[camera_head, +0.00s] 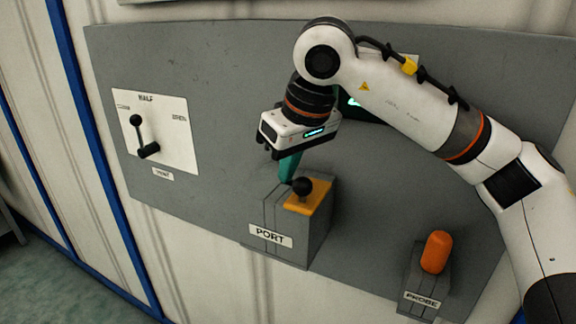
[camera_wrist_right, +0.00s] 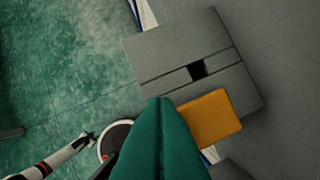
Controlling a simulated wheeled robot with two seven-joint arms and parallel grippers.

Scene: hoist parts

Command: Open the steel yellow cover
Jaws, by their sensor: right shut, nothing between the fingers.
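The yellow cover (camera_head: 312,197) sits on the right part of the top of the grey box labelled PORT (camera_head: 275,213). The cover also shows in the right wrist view (camera_wrist_right: 214,118), beside a groove with a dark square opening (camera_wrist_right: 198,70) in the box top. My right gripper (camera_head: 287,178) is shut and empty, its teal fingers pointing down close to the knob; I cannot tell whether they touch. The fingers (camera_wrist_right: 160,105) hide part of the wrist view, where no knob shows. My left gripper is not in view.
An orange probe (camera_head: 437,252) stands in a grey PROBE holder (camera_head: 420,285) at lower right. A white panel with a black lever (camera_head: 142,135) is at left. A screen (camera_head: 352,106) is partly hidden behind my right arm. The grey board between lever and box is clear.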

